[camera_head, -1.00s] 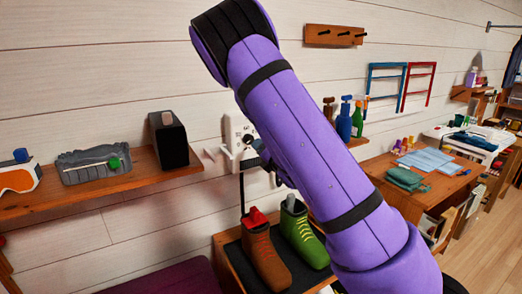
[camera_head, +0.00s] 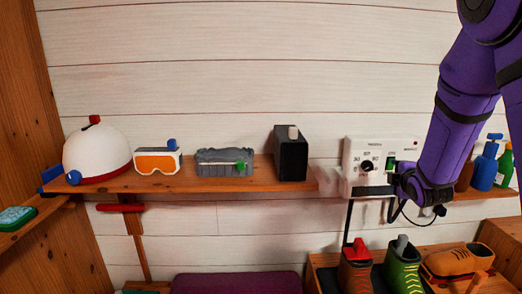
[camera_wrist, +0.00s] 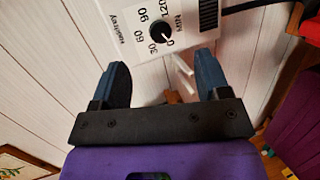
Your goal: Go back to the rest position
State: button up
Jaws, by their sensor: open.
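My gripper (camera_wrist: 163,72) is open, its two dark blue fingers apart with nothing held between them. In the head view, my gripper (camera_head: 404,183) is at the right, close to a white wall control box (camera_head: 352,150), and partly hidden by my purple arm. The box has a black dial and a green switch. In the wrist view, the box (camera_wrist: 125,28) lies just beyond the fingertips, with its numbered dial (camera_wrist: 158,32) facing me. Whether a finger touches the box I cannot tell.
A wooden shelf (camera_head: 215,182) left of the box holds a white helmet (camera_head: 97,155), orange goggles (camera_head: 157,161), a grey item (camera_head: 224,162) and a black box (camera_head: 290,155). Boots (camera_head: 404,268) stand below. Bottles (camera_head: 484,165) stand right of my arm.

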jog(key=s+a+r+m+g, duration=0.3)
jog(key=s+r+m, duration=0.1)
jog(key=s, duration=0.8)
jog(key=s+a+r+m+g+y, duration=0.1)
jog(key=s+a+r+m+g, duration=0.2)
jog(key=s, duration=0.9)
jog(key=s+a+r+m+g+y, duration=0.1)
jog(key=s+a+r+m+g, duration=0.2)
jog(key=s+r+m, duration=0.3)
jog(key=s+a+m, duration=0.1)
jog(key=s+m, duration=0.2)
jog(key=s, duration=0.3)
jog(key=shift+s+r, duration=0.2)
jog(key=shift+s, duration=0.05)
